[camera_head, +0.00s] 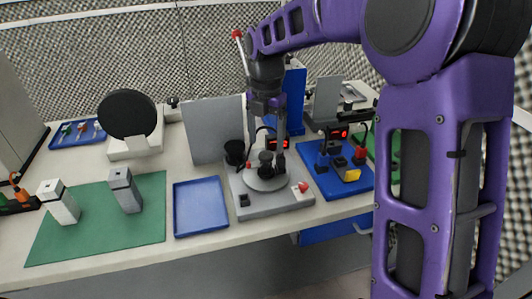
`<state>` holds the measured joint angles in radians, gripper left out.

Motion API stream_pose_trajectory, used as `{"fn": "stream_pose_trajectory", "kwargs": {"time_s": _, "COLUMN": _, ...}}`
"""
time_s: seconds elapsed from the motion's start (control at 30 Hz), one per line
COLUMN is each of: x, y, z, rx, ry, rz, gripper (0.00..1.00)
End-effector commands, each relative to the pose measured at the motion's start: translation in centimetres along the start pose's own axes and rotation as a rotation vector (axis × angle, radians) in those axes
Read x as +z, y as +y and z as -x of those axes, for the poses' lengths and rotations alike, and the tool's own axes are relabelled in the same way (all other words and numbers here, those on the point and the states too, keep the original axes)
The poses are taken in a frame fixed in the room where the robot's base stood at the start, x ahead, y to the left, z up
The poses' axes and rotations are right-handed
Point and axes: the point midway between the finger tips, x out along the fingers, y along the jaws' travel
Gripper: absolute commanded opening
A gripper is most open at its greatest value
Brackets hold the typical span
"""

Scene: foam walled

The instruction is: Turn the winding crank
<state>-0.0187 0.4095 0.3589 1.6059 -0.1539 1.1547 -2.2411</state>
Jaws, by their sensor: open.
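A grey winding fixture (246,207) stands at the table's front middle. It carries a round grey disc (266,184) with black posts on it. A small red-and-white knob (302,187) sits at its right front; I cannot tell whether this is the crank's handle. My gripper (280,150) points down over the fixture, close to the black posts, and is open. Its fingers are small and dark here, and I cannot tell whether they touch anything. My gripper and wrist hide part of the fixture's back.
An empty blue tray (200,207) lies left of the fixture. A green mat (100,235) with two upright blocks is farther left. A blue-based device (330,182) with a yellow block stands close on the right. A grey upright panel (214,130) is behind. My purple arm covers the right side.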

Motion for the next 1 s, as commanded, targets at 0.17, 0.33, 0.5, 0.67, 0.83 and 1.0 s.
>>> {"fn": "stream_pose_trajectory", "kwargs": {"time_s": 0.17, "x": 0.0, "y": 0.0, "z": -2.7, "rx": -0.001, "ry": 0.001, "rz": 0.0, "gripper": 0.79}}
{"fn": "stream_pose_trajectory", "kwargs": {"time_s": 0.33, "x": -0.1, "y": 0.0, "z": -3.7, "rx": 0.0, "ry": 0.001, "rz": -0.001, "gripper": 0.79}}
{"fn": "stream_pose_trajectory", "kwargs": {"time_s": 0.5, "x": 0.0, "y": 0.0, "z": -3.8, "rx": 0.0, "ry": 0.0, "rz": -0.001, "gripper": 0.79}}
{"fn": "stream_pose_trajectory", "kwargs": {"time_s": 0.67, "x": 0.0, "y": 0.0, "z": -3.8, "rx": 0.0, "ry": 0.0, "rz": -0.001, "gripper": 0.7}}
{"fn": "stream_pose_trajectory", "kwargs": {"time_s": 0.83, "x": 0.0, "y": 0.0, "z": -3.7, "rx": 0.001, "ry": 0.0, "rz": -0.001, "gripper": 0.4}}
{"fn": "stream_pose_trajectory", "kwargs": {"time_s": 1.0, "x": 0.0, "y": 0.0, "z": -3.7, "rx": 0.001, "ry": 0.0, "rz": -0.001, "gripper": 0.09}}
